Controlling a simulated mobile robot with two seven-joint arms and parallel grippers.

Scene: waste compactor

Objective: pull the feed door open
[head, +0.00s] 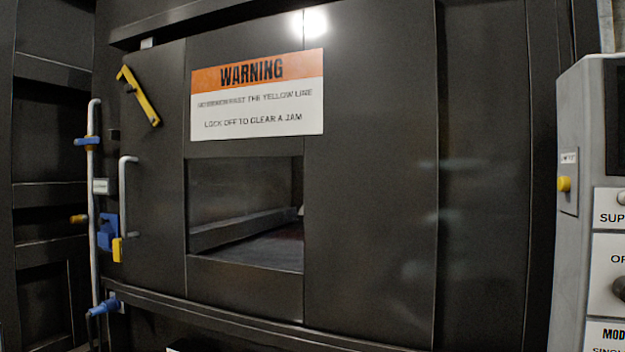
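The dark front of the compactor fills the middle of the head view. Its panel, which appears to be the feed door (155,215), carries an upright grey bar handle (123,200) near its left edge. A yellow lever (139,96) sits tilted above the handle. A rectangular opening (245,212) below the warning sign shows a dark interior with a sloping ledge. I cannot tell exactly where the door's edges run. Neither of my grippers is in view.
An orange and white warning sign (257,96) is on the front. A grey pipe (94,230) with blue and yellow fittings runs up the left side. A dark rail (240,325) crosses below. A grey control cabinet (572,255) stands at the right.

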